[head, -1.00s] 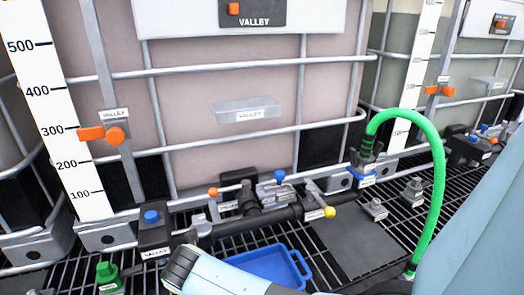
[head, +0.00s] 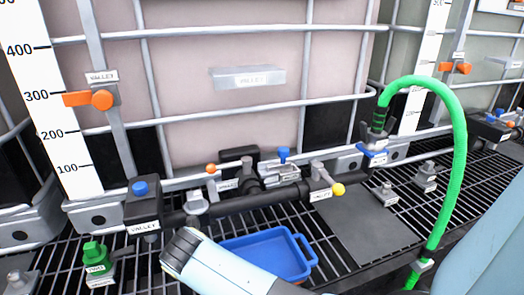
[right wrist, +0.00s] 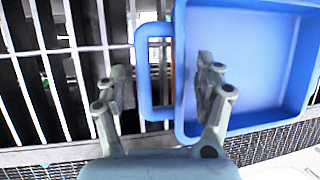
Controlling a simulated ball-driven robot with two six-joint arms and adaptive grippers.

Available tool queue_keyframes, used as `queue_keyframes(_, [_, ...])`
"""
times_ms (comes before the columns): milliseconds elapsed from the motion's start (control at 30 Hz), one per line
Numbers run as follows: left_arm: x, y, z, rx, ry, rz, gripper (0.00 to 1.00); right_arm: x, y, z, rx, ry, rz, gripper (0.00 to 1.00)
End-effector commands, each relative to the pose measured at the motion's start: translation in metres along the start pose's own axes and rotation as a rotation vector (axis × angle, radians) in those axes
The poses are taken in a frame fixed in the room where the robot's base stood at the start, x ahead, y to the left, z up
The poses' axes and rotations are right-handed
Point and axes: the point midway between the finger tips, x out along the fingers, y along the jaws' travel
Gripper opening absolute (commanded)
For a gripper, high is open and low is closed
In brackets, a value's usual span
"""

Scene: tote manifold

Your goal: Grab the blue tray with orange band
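The blue tray (head: 303,252) lies on the dark grating below the pipe in the head view, partly hidden behind a pale blue link of my arm. In the right wrist view the tray (right wrist: 250,120) fills the right side, empty where it shows, with its loop handle (right wrist: 142,85) on the left. My right gripper (right wrist: 165,75) is open. Its fingers appear on either side of the handle, the right finger overlapping the tray's wall in the picture; I cannot tell if they touch. My left gripper is not in view.
A black pipe manifold (head: 275,197) with valves runs behind the tray, before a caged tote (head: 200,120). A green hose (head: 459,150) arches at the right. A flat dark plate (head: 365,232) lies right of the tray. A green fitting (head: 95,254) stands at the left.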

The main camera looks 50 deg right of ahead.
Motion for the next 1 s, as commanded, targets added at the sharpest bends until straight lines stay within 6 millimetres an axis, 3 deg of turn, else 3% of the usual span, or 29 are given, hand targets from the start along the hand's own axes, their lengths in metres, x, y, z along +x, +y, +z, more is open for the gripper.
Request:
queue_keyframes(67, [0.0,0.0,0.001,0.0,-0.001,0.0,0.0,0.0,0.0,0.0,0.0,0.0,0.0,0.57])
queue_keyframes(500, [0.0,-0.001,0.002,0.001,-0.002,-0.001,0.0,0.0,0.0,0.0,0.0,0.0,0.0,0.0])
queue_keyframes(833, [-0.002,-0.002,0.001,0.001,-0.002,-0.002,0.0,-0.001,-0.001,0.001,0.0,-0.001,-0.001,0.0])
queue_keyframes(1000, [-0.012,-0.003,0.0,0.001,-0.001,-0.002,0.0,-0.005,-0.005,0.003,0.003,-0.001,-0.002,0.0])
